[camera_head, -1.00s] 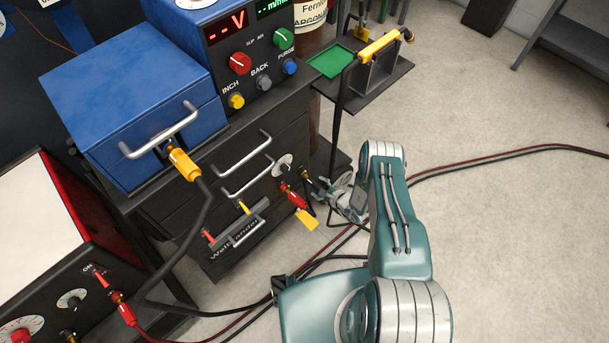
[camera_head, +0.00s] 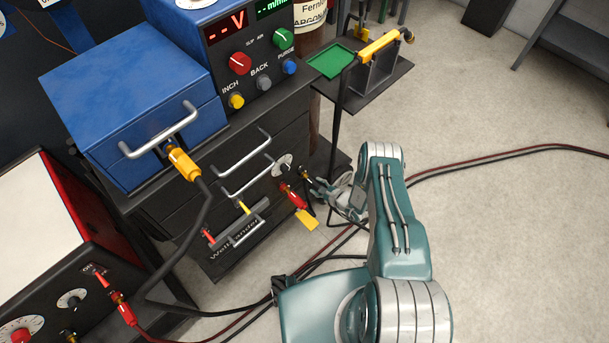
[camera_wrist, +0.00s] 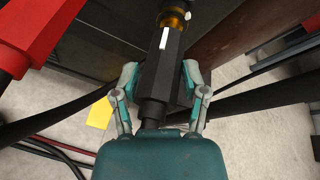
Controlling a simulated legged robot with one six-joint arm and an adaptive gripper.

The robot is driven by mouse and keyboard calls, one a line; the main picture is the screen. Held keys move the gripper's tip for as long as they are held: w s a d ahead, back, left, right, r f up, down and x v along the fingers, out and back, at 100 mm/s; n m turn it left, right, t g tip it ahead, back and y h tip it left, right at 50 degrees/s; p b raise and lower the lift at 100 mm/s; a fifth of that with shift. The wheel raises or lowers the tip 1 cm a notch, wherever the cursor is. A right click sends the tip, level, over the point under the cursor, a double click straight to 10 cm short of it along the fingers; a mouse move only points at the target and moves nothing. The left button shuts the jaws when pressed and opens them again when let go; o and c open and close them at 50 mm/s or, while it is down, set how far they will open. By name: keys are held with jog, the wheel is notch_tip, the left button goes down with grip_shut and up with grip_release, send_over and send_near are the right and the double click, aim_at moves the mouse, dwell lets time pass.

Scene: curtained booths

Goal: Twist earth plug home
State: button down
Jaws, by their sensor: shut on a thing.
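The earth plug (camera_wrist: 167,75) is a black block-like connector with a white mark. In the wrist view it stands between my gripper's two fingers, its far end at a brass-coloured collar (camera_wrist: 175,20) on the dark cabinet front. My gripper (camera_wrist: 162,80) is shut on the plug, a finger on each side. In the head view my gripper (camera_head: 318,188) is small beside the cabinet's lower right, near a brass fitting (camera_head: 304,172). How far the plug is seated or turned cannot be told.
A red connector with a yellow tag (camera_head: 306,219) hangs just left of my gripper; its red body (camera_wrist: 35,35) fills the wrist view's upper left. Black and red cables (camera_head: 470,163) cross the floor. A side shelf with a green tray (camera_head: 331,61) stands above.

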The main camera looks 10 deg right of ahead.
jog(key=m+y, duration=0.1)
jog(key=m, duration=0.1)
jog(key=m+g+y, duration=0.1)
jog(key=m, duration=0.1)
jog(key=shift+w+m+y, duration=0.15)
jog(key=shift+m+y, duration=0.15)
grip_release()
jog(key=v, duration=1.2)
jog(key=shift+r, duration=0.1)
jog(key=shift+d, duration=0.1)
